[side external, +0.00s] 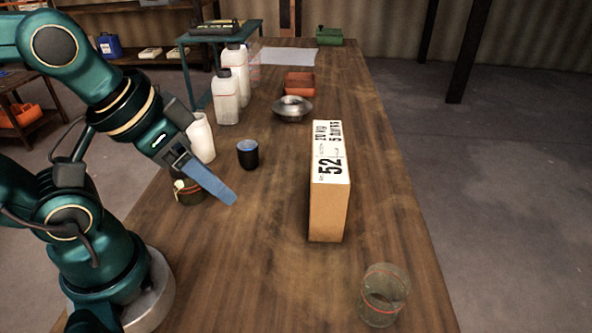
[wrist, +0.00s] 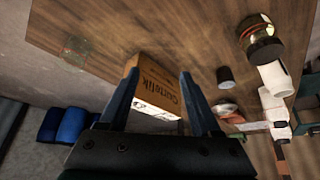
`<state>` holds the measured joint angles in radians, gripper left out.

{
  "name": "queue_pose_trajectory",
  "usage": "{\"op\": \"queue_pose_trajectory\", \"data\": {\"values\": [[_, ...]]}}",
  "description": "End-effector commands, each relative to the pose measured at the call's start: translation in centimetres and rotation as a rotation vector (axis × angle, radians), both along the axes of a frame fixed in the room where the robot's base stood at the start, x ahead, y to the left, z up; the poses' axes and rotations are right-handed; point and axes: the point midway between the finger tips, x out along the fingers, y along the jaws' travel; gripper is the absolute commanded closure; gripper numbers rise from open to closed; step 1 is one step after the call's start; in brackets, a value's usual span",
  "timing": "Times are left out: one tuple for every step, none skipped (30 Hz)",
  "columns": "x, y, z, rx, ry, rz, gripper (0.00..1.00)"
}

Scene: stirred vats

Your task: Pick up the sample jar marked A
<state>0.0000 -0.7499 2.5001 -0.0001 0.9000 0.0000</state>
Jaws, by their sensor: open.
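A clear glass jar (side external: 383,295) with a thin red band stands upright at the near right of the table. It also shows in the wrist view at upper left (wrist: 75,47). A second, dark greenish jar (side external: 188,192) stands partly behind my gripper, and shows at upper right in the wrist view (wrist: 262,40). I can read no letter A on either jar. My gripper (side external: 228,196) is open and empty above the table, near the greenish jar and well apart from the clear one. Its two blue fingers (wrist: 160,76) spread apart in the wrist view.
A tall cardboard box (side external: 329,205) marked 52 stands mid-table, between my gripper and the clear jar. The table's front middle is clear.

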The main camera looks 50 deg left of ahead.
Motion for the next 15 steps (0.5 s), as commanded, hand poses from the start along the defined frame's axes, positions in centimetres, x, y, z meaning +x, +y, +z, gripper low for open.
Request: {"op": "queue_pose_trajectory", "data": {"values": [[0.0,0.0,0.0,0.000,0.000,0.000,0.12],[0.0,0.0,0.0,0.000,0.000,0.000,0.00],[0.0,0.0,0.0,0.000,0.000,0.000,0.00],[0.0,0.0,0.0,0.000,0.000,0.000,0.00],[0.0,0.0,0.0,0.000,0.000,0.000,0.00],[0.0,0.0,0.0,0.000,0.000,0.000,0.00],[0.0,0.0,0.0,0.000,0.000,0.000,0.00],[0.0,0.0,0.0,0.000,0.000,0.000,0.00],[0.0,0.0,0.0,0.000,0.000,0.000,0.00],[0.0,0.0,0.1,0.000,-0.001,0.000,0.00],[0.1,0.0,0.3,0.000,-0.002,0.000,0.00],[0.1,0.0,0.6,0.000,-0.003,0.000,0.00],[0.1,0.0,0.9,0.000,-0.004,0.000,0.00],[0.1,0.0,1.4,0.000,-0.005,0.000,0.00],[0.1,0.0,2.1,0.000,-0.006,0.000,0.00]]}}
